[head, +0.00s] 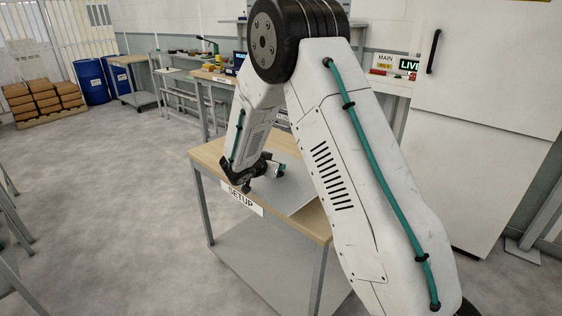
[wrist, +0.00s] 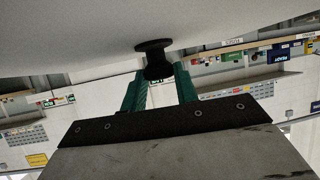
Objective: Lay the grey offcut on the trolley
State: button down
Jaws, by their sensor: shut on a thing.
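The grey offcut (head: 296,196) is a flat sheet at the top of the table labelled SETUP (head: 212,151) in the head view. I cannot tell whether it rests on the top or hangs just above it. My gripper (head: 262,172) is over the sheet, partly hidden by my arm. In the wrist view, the green fingers of my gripper (wrist: 159,80) are shut on a black knob (wrist: 154,47). The knob stands on the face of the grey offcut (wrist: 90,28). A wheeled table (head: 134,59), possibly the trolley, stands at the back left.
Blue drums (head: 90,80) and a pallet of brown blocks (head: 42,102) stand at the back left. Workbenches line the back wall. A white cabinet (head: 485,120) is at the right. The floor (head: 105,200) at the left is largely clear.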

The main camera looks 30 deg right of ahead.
send_near(270, 148)
jog(key=d, duration=0.1)
jog(key=d+f, duration=0.1)
jog(key=d, duration=0.1)
jog(key=s+d, duration=0.1)
jog(key=d, duration=0.1)
jog(key=shift+d+f, duration=0.1)
jog(key=shift+f, duration=0.1)
jog(key=shift+w+f, duration=0.1)
jog(key=shift+f, duration=1.65)
jog(key=shift+f, duration=0.15)
jog(key=c, duration=1.1)
grip_release()
jog(key=shift+o, duration=0.2)
